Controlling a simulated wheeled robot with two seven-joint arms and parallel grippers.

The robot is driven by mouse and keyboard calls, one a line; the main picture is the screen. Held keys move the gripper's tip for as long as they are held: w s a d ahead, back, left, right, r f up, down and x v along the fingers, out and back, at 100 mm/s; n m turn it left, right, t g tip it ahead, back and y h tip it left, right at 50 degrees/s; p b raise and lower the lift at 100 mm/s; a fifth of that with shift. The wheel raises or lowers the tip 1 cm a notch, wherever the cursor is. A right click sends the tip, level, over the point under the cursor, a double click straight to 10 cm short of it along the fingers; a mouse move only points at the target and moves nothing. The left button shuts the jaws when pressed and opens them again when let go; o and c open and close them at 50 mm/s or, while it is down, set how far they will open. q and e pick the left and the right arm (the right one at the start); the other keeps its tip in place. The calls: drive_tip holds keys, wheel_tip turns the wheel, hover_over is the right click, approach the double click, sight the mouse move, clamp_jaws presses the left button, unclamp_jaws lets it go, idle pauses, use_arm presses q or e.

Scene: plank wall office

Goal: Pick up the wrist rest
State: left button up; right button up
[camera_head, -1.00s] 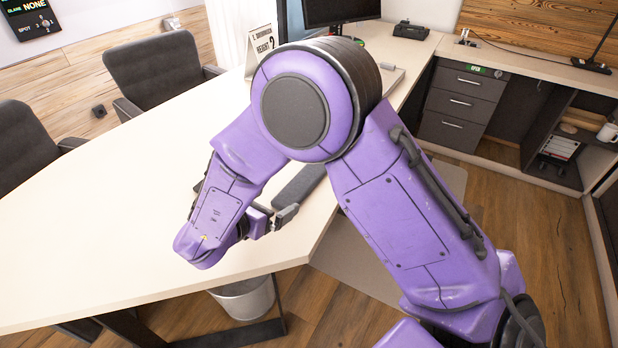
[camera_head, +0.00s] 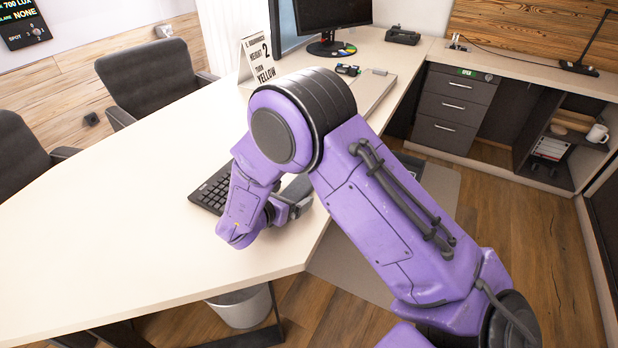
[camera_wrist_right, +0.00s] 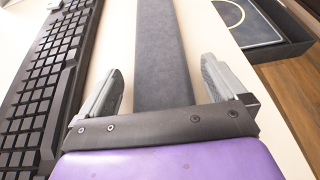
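The wrist rest is a long dark grey padded bar (camera_wrist_right: 161,40), lying on the desk beside the keyboard in the right wrist view. In the head view only a part of it (camera_head: 299,186) shows behind my right arm. My right gripper (camera_wrist_right: 160,66) is open, with one finger on each side of the bar and visible gaps between. In the head view the right gripper (camera_head: 290,208) is low over the desk near its edge, partly hidden by my arm. Whether the fingers reach down to the desk I cannot tell. My left gripper is not in view.
A black keyboard (camera_wrist_right: 52,80) lies close to the left of the wrist rest. A dark tray-like object (camera_wrist_right: 262,28) is at the right. The monitor (camera_head: 330,14) and a sign card (camera_head: 257,60) stand farther back. The desk's left part is clear.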

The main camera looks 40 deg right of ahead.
drive_tip(key=c, duration=1)
drive_tip(key=shift+c, duration=0.2)
